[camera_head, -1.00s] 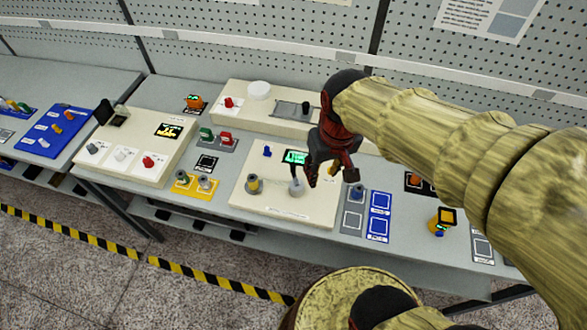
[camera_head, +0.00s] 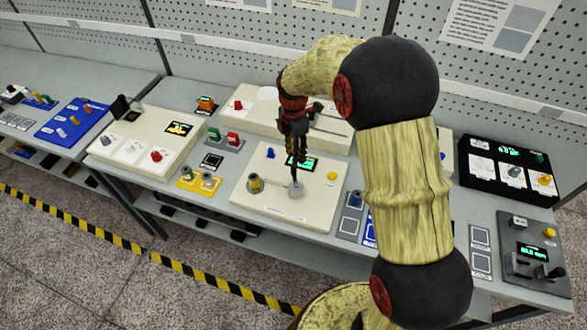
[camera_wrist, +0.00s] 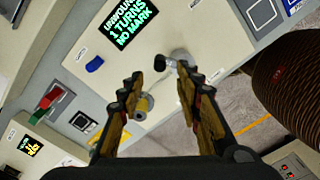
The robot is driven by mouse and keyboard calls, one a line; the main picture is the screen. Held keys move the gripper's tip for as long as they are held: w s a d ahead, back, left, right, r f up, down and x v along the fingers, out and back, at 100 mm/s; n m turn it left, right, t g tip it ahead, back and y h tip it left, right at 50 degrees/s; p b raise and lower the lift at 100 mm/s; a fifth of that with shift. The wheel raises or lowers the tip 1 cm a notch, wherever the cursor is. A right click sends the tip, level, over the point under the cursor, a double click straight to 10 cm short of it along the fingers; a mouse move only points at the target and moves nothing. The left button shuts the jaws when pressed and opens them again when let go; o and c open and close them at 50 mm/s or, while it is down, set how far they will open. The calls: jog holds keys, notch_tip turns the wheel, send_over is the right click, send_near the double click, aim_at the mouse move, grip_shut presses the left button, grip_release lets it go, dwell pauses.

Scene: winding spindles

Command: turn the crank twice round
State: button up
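The cream panel (camera_head: 270,210) holds a crank with a grey round hub (camera_head: 296,188) and a dark upright handle. In the wrist view the hub (camera_wrist: 181,56) lies just beyond the right fingertip, and the dark handle knob (camera_wrist: 160,63) shows between the fingertips. My gripper (camera_head: 295,150) is over the crank, pointing down. In the wrist view its two fingers (camera_wrist: 158,78) are apart, with no contact on the knob clearly visible. The green-lit display (camera_wrist: 124,22) shows "1 TURNS" and "NO MARK"; its top line is partly unclear.
A yellow-topped spindle (camera_head: 254,184) stands left of the crank. A blue knob (camera_head: 270,153) and a yellow button (camera_head: 332,176) are on the same panel. A raised cream box (camera_head: 240,118) stands behind. Other control panels crowd both sides.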

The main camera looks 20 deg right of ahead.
aim_at(295, 182)
jog(key=shift+f+n, duration=0.15)
jog(key=shift+n, duration=0.45)
notch_tip(295, 182, down, 8)
jog(key=shift+r+b, duration=0.2)
jog(key=shift+b, duration=0.15)
jog(key=shift+c, duration=0.5)
jog(key=c, duration=0.7)
grip_shut()
